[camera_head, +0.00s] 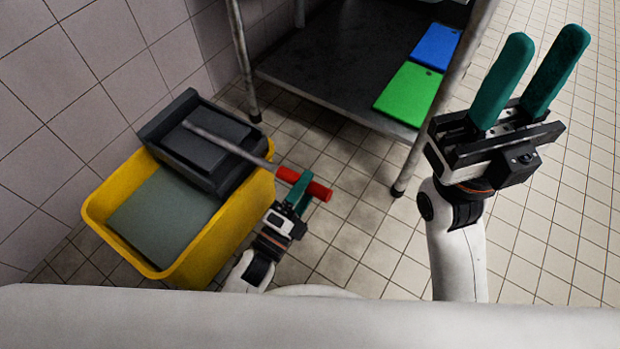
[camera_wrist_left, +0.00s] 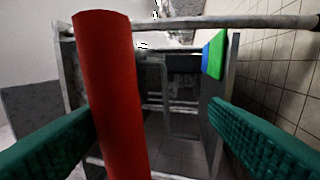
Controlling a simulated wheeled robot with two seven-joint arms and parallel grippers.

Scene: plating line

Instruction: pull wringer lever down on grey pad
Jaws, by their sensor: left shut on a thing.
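A yellow mop bucket (camera_head: 225,240) stands at the left, with a dark grey wringer (camera_head: 165,142) on its far end. The wringer lever is a grey metal bar (camera_head: 230,146) that reaches right over the bucket's rim to a red handle (camera_head: 318,191). My left gripper (camera_head: 300,188) is shut on the red handle. In the left wrist view the handle (camera_wrist_left: 108,90) stands tall between the green fingers. A flat grey-green surface (camera_head: 165,215) fills the near part of the bucket; I cannot tell if it is the grey pad. My right gripper (camera_head: 546,38) is open and empty, raised at the right.
A metal shelf unit (camera_head: 320,70) stands behind, its near leg (camera_head: 410,165) right of the handle. A green board (camera_head: 410,94) and a blue board (camera_head: 436,47) lie on its shelf. A tiled wall (camera_head: 75,90) is close behind the bucket. Tiled floor is free at right.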

